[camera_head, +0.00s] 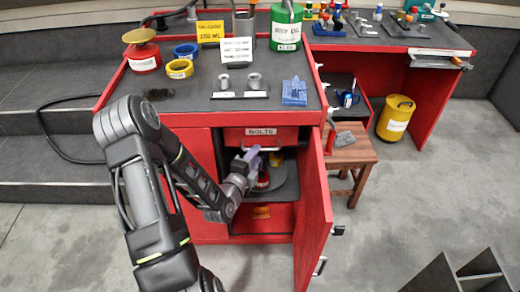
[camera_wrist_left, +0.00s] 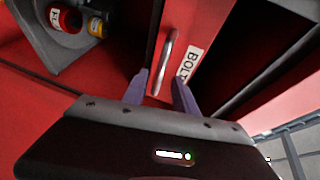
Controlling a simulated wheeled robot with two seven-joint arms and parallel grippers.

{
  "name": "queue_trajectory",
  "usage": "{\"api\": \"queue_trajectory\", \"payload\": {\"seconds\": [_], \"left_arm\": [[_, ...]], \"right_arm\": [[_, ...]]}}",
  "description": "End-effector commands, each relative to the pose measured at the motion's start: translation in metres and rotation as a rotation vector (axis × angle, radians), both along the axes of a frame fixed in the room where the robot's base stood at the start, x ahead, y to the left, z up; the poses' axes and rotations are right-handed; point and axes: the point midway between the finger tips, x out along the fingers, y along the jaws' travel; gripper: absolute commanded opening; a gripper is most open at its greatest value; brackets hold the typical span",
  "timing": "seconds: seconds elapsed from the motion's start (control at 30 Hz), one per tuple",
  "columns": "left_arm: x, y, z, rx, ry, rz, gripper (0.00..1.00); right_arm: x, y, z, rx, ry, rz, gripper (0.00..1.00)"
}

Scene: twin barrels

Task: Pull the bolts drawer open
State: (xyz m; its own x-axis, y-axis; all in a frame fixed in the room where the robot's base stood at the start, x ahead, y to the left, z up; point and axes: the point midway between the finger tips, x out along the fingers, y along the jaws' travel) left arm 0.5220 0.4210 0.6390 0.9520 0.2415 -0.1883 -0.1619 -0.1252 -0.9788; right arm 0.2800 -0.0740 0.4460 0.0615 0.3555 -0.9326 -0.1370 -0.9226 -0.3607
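The bolts drawer (camera_head: 234,137) is a red front labelled BOLTS at the top of the red cabinet, and it looks shut. Its silver bar handle (camera_head: 272,149) runs below the label. In the left wrist view the drawer front (camera_wrist_left: 193,22) is close, with the handle (camera_wrist_left: 165,60) just beyond the fingertips. My left gripper (camera_head: 254,156) is in front of the drawer, by the handle. In the left wrist view its two purple fingers (camera_wrist_left: 160,88) are apart with a gap between them. Whether they touch the handle is unclear. My right gripper is not in view.
A red cabinet door (camera_head: 314,215) stands open just right of the drawer. Cans sit on the shelf (camera_head: 285,187) below it. The bench top (camera_head: 310,92) holds tape rolls, a green can (camera_head: 286,28) and signs. A wooden stool (camera_head: 352,152) stands to the right.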

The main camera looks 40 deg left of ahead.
Motion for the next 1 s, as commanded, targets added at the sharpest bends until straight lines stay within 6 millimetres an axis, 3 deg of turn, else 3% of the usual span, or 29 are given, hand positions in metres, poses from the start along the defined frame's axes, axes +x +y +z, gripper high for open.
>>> {"api": "queue_trajectory", "payload": {"seconds": [0.3, 0.63, 1.0], "left_arm": [[0.040, 0.010, -0.009, 0.000, 0.000, 0.001, 0.34], [0.044, 0.011, -0.009, 0.000, 0.002, 0.001, 0.34], [0.044, 0.011, -0.009, -0.001, 0.002, 0.000, 0.04]], "right_arm": [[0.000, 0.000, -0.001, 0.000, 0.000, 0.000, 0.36], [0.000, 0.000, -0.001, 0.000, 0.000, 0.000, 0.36], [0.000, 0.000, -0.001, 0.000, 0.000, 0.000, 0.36]]}}
